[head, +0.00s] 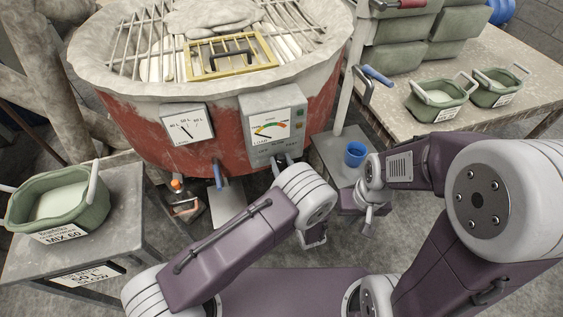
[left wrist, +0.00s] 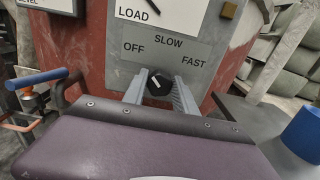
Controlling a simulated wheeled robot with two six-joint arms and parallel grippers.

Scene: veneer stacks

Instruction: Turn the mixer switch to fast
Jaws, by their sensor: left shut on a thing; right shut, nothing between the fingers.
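The mixer (head: 130,120) is a red drum with a grey control box (head: 272,105) on its front. In the left wrist view the black switch knob (left wrist: 158,85) sits below the labels OFF, SLOW and FAST (left wrist: 165,50). A small pale mark shows on the knob; which label it points to is hard to tell. My left gripper (left wrist: 158,92) is shut on the knob, one finger on each side. In the head view my left gripper (head: 281,163) is at the box's lower edge, where my wrist partly covers it. My right gripper (head: 367,218) is shut and empty, pointing down, right of the mixer.
A blue cup (head: 355,154) stands on a small grey stand right of the box. A blue-handled lever (head: 217,174) juts out left of the switch. A green tub (head: 58,204) stands on the left table; more tubs (head: 437,99) stand on the right table.

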